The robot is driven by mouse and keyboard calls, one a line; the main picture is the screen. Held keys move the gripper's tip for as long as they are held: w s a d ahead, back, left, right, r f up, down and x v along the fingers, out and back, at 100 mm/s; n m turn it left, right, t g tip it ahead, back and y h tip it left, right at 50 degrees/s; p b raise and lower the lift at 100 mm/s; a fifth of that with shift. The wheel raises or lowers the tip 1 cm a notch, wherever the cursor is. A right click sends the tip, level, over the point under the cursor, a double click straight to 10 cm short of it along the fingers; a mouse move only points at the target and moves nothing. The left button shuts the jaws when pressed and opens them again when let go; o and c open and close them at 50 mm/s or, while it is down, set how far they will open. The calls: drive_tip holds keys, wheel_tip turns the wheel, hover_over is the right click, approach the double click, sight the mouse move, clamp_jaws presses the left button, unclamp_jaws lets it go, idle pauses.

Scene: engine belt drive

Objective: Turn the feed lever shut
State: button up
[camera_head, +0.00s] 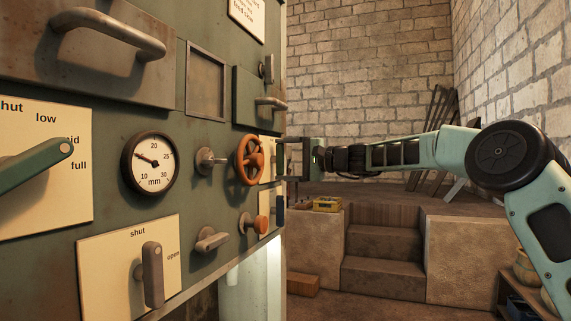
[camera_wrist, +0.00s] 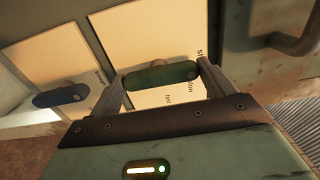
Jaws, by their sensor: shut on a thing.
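In the head view my gripper (camera_head: 283,161) is at the far right edge of the green panel, and the held lever is too hidden to make out. Another green lever (camera_head: 38,165), on a plate marked shut, low, mid and full, is at the near left. No readable label names the feed lever.
A blue lever (camera_wrist: 60,95) is beside the held one. The panel also carries an orange handwheel (camera_head: 250,160), a gauge (camera_head: 150,163), a grey shut/open lever (camera_head: 152,274) and an orange knob (camera_head: 262,224). Steps (camera_head: 382,275) and open floor lie right of the panel.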

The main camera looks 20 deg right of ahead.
drive_tip(key=o, duration=0.9)
drive_tip(key=b+v, duration=0.2)
drive_tip(key=v, duration=1.5)
drive_tip(key=shift+s+d, duration=0.15)
